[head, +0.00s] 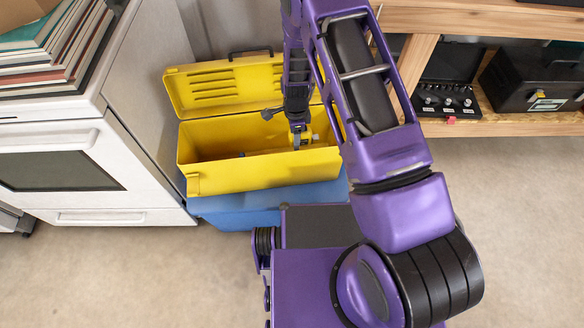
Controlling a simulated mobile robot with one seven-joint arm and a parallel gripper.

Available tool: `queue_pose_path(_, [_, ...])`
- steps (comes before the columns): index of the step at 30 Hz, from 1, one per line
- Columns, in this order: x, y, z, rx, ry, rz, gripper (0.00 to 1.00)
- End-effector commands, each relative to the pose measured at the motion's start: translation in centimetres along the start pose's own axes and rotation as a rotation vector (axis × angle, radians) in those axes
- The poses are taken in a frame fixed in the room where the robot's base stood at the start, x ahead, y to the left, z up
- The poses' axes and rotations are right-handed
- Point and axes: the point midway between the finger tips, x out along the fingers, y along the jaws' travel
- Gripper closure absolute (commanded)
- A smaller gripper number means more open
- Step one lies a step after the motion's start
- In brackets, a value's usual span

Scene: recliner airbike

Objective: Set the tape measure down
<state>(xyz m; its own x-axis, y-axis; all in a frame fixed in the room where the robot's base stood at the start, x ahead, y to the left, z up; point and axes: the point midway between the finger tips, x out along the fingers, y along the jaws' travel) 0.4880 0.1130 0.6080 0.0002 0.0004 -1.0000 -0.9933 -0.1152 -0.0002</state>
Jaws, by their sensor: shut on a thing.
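My gripper (299,133) is pointed down at the opening of a yellow toolbox (265,172), near its right end. It is shut on a small yellow and grey thing, which appears to be the tape measure (310,138). The tape measure is partly covered by my gripper, and I cannot tell whether it touches the toolbox. The toolbox lid (215,88) is tilted open at the back.
The toolbox stands on a blue box (240,212) on the floor. A white oven (80,165) with stacked books (55,50) is at left. A wooden shelf (490,128) at right holds a black case (535,80) and an open socket set (445,95). The floor at right is clear.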

Motion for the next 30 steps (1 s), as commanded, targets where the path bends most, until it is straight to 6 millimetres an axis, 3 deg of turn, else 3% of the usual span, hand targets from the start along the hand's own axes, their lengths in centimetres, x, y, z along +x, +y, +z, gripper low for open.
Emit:
queue_pose_path(1, [1.8,0.1,0.0,0.0,0.0,0.004,1.0])
queue_pose_path(12, [11.5,0.1,0.0,0.0,0.0,0.002,1.0])
queue_pose_path(16, [13.6,0.0,-0.1,0.0,0.0,-0.001,1.0])
queue_pose_path(23, [15.2,0.0,0.0,0.0,0.0,-0.001,1.0])
queue_pose_path(30, [18.6,0.0,0.0,-0.001,-0.001,0.0,1.0])
